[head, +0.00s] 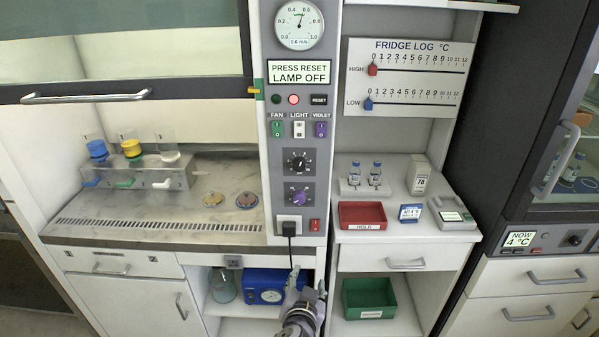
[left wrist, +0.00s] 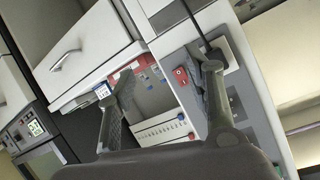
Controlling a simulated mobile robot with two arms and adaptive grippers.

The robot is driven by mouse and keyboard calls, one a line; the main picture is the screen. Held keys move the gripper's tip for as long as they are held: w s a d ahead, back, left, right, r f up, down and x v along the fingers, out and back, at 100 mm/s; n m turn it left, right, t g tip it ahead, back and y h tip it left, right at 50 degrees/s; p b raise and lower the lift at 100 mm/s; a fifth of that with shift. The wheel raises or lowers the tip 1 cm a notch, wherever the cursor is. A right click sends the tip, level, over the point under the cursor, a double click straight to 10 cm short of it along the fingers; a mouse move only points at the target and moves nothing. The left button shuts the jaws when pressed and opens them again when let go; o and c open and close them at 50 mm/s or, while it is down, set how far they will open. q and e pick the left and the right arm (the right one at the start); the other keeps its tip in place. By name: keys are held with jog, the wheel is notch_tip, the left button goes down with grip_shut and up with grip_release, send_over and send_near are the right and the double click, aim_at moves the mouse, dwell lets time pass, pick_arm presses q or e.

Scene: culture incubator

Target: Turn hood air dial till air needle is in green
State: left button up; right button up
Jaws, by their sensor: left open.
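The hood's control panel (head: 268,130) carries a round air gauge (head: 299,25) at its top, marked m/s. Its needle points up and slightly right; whether it lies in a green band is too small to tell. A black dial (head: 299,161) sits lower on the panel, with a purple dial (head: 299,198) under it; their labels are unreadable. My left gripper (head: 307,291) is open and empty, below the panel and well under both dials. In the left wrist view its spread fingers (left wrist: 168,76) show, with the red rocker switch (left wrist: 180,76) between them. My right gripper is not visible.
A sign (head: 299,72) reads "PRESS RESET LAMP OFF". A black cord hangs from the socket (head: 289,226) just above my left gripper. A blue box (head: 250,286) stands on the shelf beside it. A red tray (head: 362,215) sits on the right counter.

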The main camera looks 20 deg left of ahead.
pick_arm(q)
notch_tip(320, 180, up, 15)
jog(key=n+t+y, duration=0.1)
jog(key=n+t, duration=0.2)
jog(key=n+t+y, duration=0.1)
jog(key=n+y, duration=0.1)
send_near(299, 168)
jog(key=p+x, duration=0.5)
jog(key=x, duration=0.2)
jog(key=shift+w+r, duration=0.1)
jog(key=shift+r, duration=0.05)
jog(key=shift+w+a, duration=0.25)
jog(key=shift+w, duration=0.45)
jog(key=shift+c, duration=0.6)
